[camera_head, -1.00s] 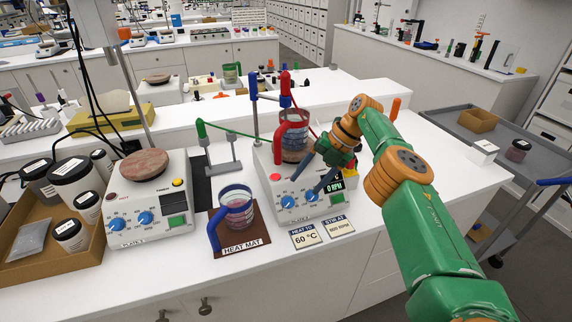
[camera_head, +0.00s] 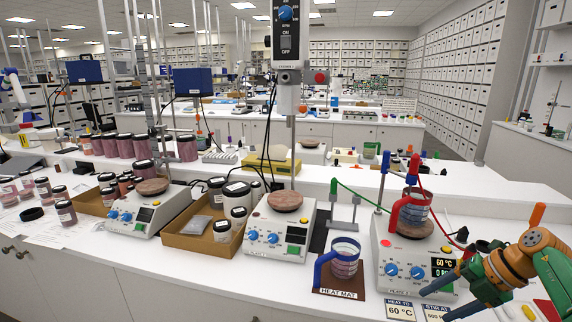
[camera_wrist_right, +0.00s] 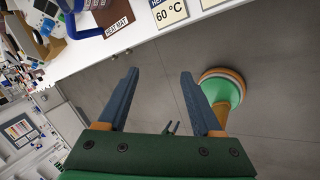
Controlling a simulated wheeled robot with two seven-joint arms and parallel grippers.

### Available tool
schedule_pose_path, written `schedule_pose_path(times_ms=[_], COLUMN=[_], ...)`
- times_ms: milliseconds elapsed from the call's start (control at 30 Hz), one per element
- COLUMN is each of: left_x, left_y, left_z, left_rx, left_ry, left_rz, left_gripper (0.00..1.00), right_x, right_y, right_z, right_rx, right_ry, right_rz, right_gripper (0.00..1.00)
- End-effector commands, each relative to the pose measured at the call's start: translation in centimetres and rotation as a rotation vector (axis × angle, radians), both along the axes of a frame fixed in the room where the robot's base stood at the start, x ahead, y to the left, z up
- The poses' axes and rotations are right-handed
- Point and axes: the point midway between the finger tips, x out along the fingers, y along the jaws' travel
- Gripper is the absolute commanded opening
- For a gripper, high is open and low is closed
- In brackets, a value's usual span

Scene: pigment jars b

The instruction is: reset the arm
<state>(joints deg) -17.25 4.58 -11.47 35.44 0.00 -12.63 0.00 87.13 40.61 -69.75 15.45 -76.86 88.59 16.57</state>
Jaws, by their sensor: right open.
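My right gripper (camera_head: 448,296) is open and empty at the lower right of the head view, beside the front of the right hotplate (camera_head: 408,262). In the right wrist view my right gripper (camera_wrist_right: 160,75) has its two blue-grey fingers apart over bare floor, with nothing between them. A red-handled beaker (camera_head: 413,214) stands on the right hotplate, whose display reads 60 °C; its lower line is partly hidden by the gripper. A blue-handled beaker (camera_head: 344,263) stands on the brown heat mat (camera_head: 339,292). My left gripper is not in view.
A 60 °C card (camera_head: 401,310) lies at the counter's front edge. A probe stand (camera_head: 342,222) stands behind the mat.

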Motion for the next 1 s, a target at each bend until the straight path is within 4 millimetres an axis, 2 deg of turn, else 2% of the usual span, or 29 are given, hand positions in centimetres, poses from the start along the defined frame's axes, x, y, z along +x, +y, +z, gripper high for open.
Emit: schedule_pose_path(times_ms=[267, 367, 467, 567, 600, 667, 700, 733, 767, 833, 900, 1000], left_x=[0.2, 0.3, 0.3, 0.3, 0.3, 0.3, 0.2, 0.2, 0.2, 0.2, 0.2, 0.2], left_y=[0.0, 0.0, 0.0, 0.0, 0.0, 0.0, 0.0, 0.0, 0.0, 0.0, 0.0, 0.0], left_z=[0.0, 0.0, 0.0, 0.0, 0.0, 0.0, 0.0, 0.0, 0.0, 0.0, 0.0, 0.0], left_rx=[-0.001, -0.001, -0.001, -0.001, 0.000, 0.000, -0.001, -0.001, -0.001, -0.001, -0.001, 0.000], left_ry=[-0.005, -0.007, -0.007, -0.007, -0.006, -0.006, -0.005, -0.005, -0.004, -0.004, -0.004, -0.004], left_rz=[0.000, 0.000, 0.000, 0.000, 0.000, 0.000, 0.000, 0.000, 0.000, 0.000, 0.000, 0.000], left_gripper=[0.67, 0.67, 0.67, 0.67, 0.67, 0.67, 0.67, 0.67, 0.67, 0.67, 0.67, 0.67], right_x=[3.3, 4.8, 6.2, 7.3, 7.6, 7.7, 7.5, 7.2, 6.8, 5.0, 1.9, -3.3], right_y=[4.8, 7.7, 11.8, 17.0, 19.6, 23.2, 25.0, 25.9, 26.1, 24.3, 21.3, 18.3], right_z=[-2.0, -2.9, -3.7, -4.2, -4.1, -3.6, -3.1, -2.8, -2.7, -4.0, -7.2, -11.4], right_rx=[0.050, 0.094, 0.174, 0.306, 0.382, 0.529, 0.638, 0.721, 0.799, 0.930, 0.956, 0.896], right_ry=[-0.133, -0.204, -0.298, -0.407, -0.455, -0.526, -0.559, -0.571, -0.569, -0.494, -0.349, -0.147], right_rz=[0.069, 0.093, 0.106, 0.083, 0.051, -0.048, -0.157, -0.265, -0.399, -0.781, -1.148, -1.488], right_gripper=[0.67, 0.67, 0.67, 0.67, 0.67, 0.67, 0.67, 0.67, 0.67, 0.67, 0.67, 0.67])
